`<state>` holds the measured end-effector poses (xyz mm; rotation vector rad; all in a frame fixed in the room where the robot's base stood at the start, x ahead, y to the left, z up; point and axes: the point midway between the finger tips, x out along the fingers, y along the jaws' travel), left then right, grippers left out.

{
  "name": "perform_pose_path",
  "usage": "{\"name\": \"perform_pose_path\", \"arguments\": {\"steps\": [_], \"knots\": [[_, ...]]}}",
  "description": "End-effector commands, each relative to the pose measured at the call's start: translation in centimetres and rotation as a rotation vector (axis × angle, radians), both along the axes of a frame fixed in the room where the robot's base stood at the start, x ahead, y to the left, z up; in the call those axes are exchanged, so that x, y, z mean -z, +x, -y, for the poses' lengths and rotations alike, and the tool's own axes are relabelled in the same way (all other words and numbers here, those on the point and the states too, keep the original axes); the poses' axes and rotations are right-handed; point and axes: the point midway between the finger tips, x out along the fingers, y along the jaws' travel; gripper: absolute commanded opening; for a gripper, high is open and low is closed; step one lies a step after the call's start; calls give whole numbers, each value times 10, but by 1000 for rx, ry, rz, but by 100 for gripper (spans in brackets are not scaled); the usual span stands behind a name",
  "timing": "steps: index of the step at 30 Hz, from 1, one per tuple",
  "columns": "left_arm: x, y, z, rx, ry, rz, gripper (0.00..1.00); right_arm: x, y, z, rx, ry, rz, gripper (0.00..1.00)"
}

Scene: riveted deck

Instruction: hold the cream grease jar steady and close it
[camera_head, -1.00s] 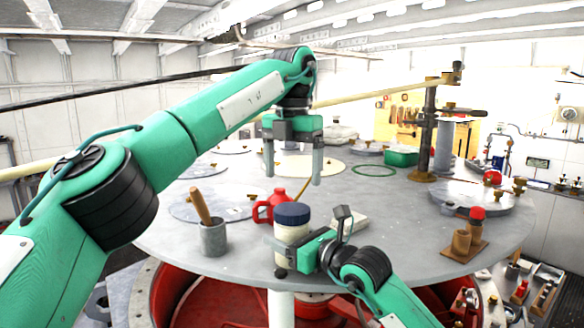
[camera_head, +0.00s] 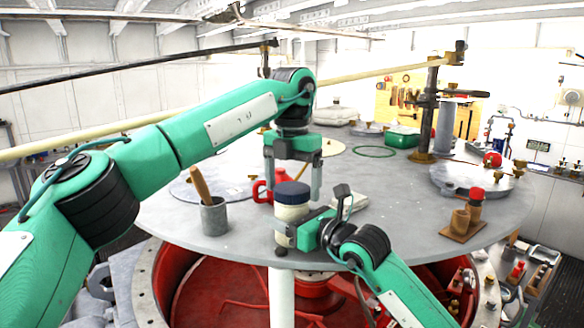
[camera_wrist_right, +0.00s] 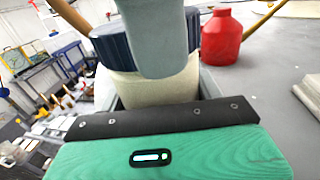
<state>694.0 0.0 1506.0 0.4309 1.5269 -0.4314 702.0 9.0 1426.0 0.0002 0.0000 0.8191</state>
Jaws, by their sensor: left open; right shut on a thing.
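The cream grease jar (camera_head: 291,222) stands upright near the front edge of the round grey table, with a dark blue ribbed lid (camera_head: 291,190) on top. In the right wrist view the jar (camera_wrist_right: 155,90) and lid (camera_wrist_right: 112,48) are close, partly hidden by a grey finger. Whether the lid is fully seated cannot be told. My right gripper (camera_head: 292,236) is shut on the jar's body from the right. My left gripper (camera_head: 293,188) points down over the jar, open, its fingers on either side of the lid with a gap visible.
A red can (camera_head: 262,186) stands just behind the jar, also seen in the right wrist view (camera_wrist_right: 222,38). A grey cup with a wooden handle (camera_head: 214,216) is to the left. A folded pale cloth (camera_head: 347,199) lies behind my right gripper.

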Motion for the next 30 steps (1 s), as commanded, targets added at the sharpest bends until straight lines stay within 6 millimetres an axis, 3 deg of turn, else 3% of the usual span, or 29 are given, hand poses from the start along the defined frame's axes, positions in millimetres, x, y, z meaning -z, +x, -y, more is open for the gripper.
{"name": "perform_pose_path", "arguments": {"steps": [10, 17, 26, 27, 30], "knots": [[4, 0, 0, -1, 0, 0, 87, 0, 0, 0, 0, -1, -1, 2], [4, 0, 0, 0, 1, -1, 44, 1, 0, 0, 0, -1, -1, 2], [4, 0, 0, 7, 1, -1, 42, 1, 0, 0, 0, -1, -1, 2], [4, 0, 0, 7, 1, -1, 75, 1, 0, 0, 0, -1, -1, 2], [4, 0, 0, 7, 1, -1, 94, 1, 0, 0, 0, -1, -1, 2]]}}
